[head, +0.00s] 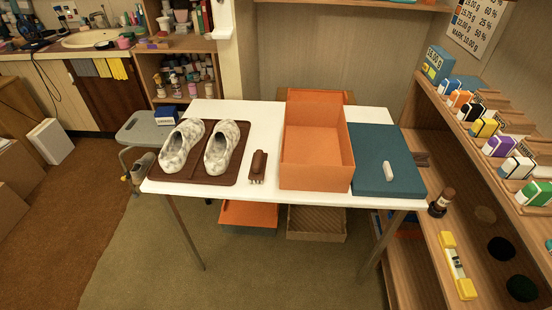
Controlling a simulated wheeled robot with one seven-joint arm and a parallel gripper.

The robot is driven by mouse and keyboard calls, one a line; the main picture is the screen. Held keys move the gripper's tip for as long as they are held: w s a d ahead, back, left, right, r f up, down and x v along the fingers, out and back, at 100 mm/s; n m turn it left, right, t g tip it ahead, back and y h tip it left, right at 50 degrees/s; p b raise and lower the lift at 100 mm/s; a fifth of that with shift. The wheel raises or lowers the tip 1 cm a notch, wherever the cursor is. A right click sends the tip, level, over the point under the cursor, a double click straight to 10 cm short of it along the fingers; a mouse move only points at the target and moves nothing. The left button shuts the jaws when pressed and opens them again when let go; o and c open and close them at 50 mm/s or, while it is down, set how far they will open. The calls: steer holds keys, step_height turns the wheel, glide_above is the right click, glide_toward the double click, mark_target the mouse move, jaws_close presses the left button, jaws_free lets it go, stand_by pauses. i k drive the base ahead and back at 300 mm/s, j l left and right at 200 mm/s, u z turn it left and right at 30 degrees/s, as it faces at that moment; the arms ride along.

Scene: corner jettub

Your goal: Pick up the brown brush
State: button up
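A small brown brush (258,166) lies on the white table (265,120) near its front edge. Its bristles or light end face the front. It sits between a dark brown mat (210,176) on the left and an open orange box (315,178) on the right, with a little bare white table around it. My gripper does not show in the head view.
Two mottled white shoes (182,146) (222,147) stand on the mat. A teal box (370,150) with a white object (388,171) lies right of the orange box. Shelves (450,225) stand close on the right. The floor before the table is clear.

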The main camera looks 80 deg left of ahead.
mark_target(258, 164)
steer(key=u, duration=2.55)
steer(key=i+z, duration=0.2)
steer(key=i, duration=0.2)
steer(key=i+j+z, duration=0.2)
steer(key=i, duration=0.2)
steer(key=i+j+z, duration=0.2)
steer(key=i, duration=0.15)
